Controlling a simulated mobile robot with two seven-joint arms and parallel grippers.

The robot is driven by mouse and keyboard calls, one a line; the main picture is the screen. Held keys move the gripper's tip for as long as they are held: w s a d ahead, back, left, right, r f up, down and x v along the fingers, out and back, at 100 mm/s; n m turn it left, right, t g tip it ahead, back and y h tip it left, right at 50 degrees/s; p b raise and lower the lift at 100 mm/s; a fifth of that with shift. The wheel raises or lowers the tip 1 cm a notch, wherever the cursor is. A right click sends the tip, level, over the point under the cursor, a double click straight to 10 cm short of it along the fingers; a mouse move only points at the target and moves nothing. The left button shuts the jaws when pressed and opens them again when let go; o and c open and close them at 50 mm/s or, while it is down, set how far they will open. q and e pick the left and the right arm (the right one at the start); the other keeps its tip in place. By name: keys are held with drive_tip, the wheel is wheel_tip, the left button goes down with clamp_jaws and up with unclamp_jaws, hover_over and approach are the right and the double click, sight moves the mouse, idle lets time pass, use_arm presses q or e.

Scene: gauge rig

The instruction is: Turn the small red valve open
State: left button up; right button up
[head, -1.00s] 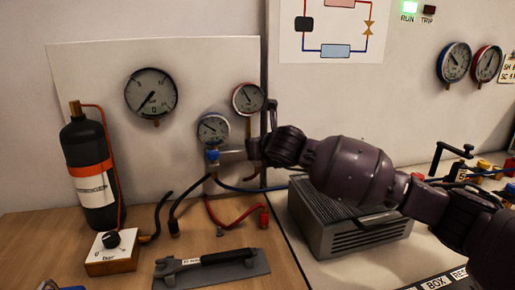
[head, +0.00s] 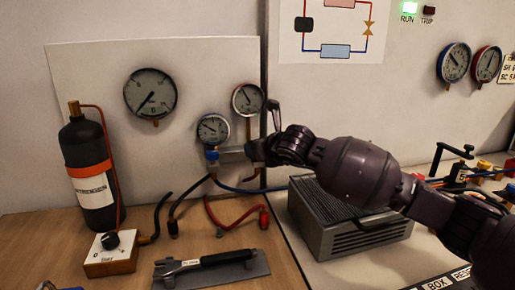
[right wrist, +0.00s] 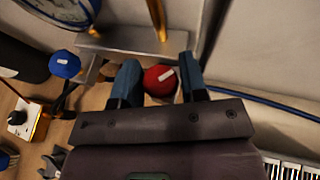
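The small red valve (right wrist: 160,80) is a round knob with a pale mark, at the right end of the metal manifold bar. It shows in the right wrist view and is hidden behind my gripper in the head view. My right gripper (right wrist: 160,68) has its two blue fingers on either side of the knob, very close to it; I cannot tell whether they press on it. In the head view my right gripper (head: 254,151) is at the right end of the manifold (head: 232,155). A blue knob (right wrist: 65,64) is at the manifold's left end, also in the head view (head: 212,156). My left gripper is not in view.
Two small gauges (head: 213,128) (head: 247,99) stand above the manifold. Blue and red hoses (head: 235,222) hang below. A black cylinder (head: 88,165), a knob box (head: 111,254) and a wrench on a tray (head: 250,268) are left and front. A grey ribbed box (head: 350,235) sits beneath my right arm.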

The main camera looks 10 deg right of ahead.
drive_tip(key=o, duration=0.3)
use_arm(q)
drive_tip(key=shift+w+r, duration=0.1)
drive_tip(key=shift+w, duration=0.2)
use_arm(e)
drive_tip(key=shift+s+d+r, duration=0.1)
drive_tip(key=shift+s+r, duration=0.1)
drive_tip(key=shift+s, duration=0.05)
use_arm(q)
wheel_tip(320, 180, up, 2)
drive_tip(key=p, duration=0.2)
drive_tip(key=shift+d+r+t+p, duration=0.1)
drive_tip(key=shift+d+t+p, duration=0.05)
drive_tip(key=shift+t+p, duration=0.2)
use_arm(e)
drive_tip(key=v, duration=1)
drive_tip(key=shift+s, duration=0.1)
drive_tip(key=shift+c, duration=0.3)
